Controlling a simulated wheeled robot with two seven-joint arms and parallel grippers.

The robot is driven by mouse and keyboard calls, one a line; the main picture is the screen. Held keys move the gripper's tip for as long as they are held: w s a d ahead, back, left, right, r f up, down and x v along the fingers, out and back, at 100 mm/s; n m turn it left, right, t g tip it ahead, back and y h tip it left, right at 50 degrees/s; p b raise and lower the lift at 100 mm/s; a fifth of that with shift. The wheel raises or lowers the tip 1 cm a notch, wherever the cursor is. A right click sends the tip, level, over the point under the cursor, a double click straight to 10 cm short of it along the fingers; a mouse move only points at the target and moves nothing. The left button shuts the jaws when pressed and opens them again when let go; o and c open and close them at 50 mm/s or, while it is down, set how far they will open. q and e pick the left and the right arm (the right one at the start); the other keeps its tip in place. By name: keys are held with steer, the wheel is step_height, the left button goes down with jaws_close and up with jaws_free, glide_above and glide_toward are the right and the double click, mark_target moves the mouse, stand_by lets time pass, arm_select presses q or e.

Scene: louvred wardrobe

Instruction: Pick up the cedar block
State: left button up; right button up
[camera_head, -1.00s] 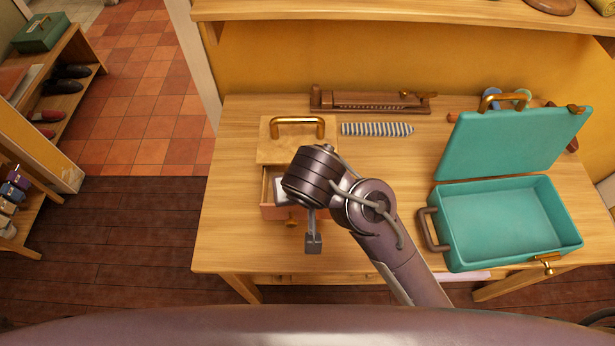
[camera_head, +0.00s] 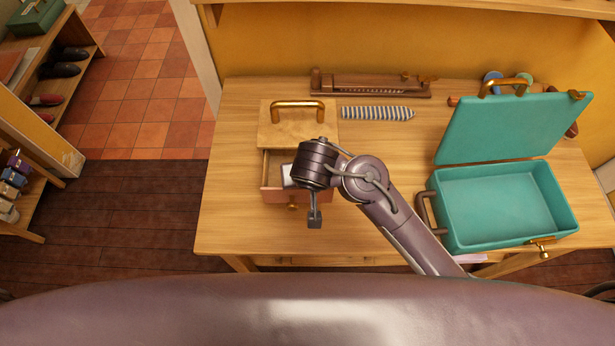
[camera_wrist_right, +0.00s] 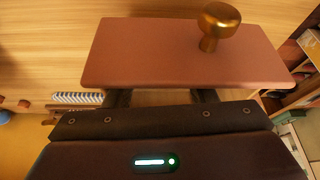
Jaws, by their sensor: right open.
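I cannot make out a cedar block for certain in either view. A small wooden chest (camera_head: 270,137) with a brass top handle stands on the table in the head view. Its drawer (camera_head: 277,195) is pulled out, and a whitish item (camera_head: 288,176) lies inside, partly hidden by my right arm. My right gripper (camera_head: 314,219) is at the drawer's front right, empty as far as I see. In the right wrist view the reddish drawer front (camera_wrist_right: 180,55) with its brass knob (camera_wrist_right: 215,25) lies just beyond my two spread fingers. My left gripper is not in view.
An open teal case (camera_head: 505,205) stands on the right of the table (camera_head: 235,225). A shelf (camera_head: 400,13) overhangs the back. The table's middle is mostly clear.

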steer(key=c, duration=1.1)
steer(key=shift+o, duration=0.2)
step_height(320, 180, up, 28)
steer(key=p, duration=1.2)
